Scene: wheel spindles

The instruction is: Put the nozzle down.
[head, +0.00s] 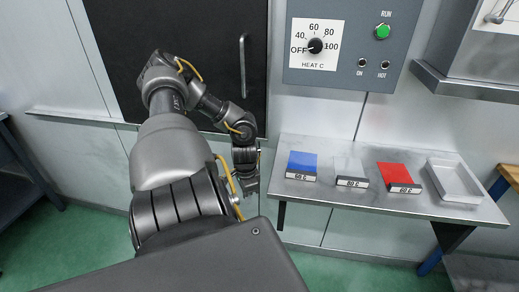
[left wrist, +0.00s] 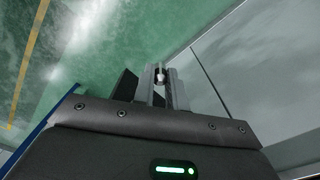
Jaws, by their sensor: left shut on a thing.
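My left gripper (head: 249,184) hangs in front of the cabinet, left of the steel shelf, pointing down. In the left wrist view its fingers (left wrist: 161,80) are shut on a small pale, metallic thing, which I take to be the nozzle (left wrist: 160,76). Only a little of the nozzle shows between the fingers, and below the fingertips I see the green floor. In the head view the nozzle is too small to make out clearly. My right gripper is not in view.
The steel shelf (head: 330,193) carries blue (head: 303,161), grey (head: 350,168) and red (head: 396,175) labelled cards and an empty-looking pale tray (head: 455,193). A control panel (head: 345,65) with a heat dial is above. A dark door (head: 215,25) with a handle stands behind my arm.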

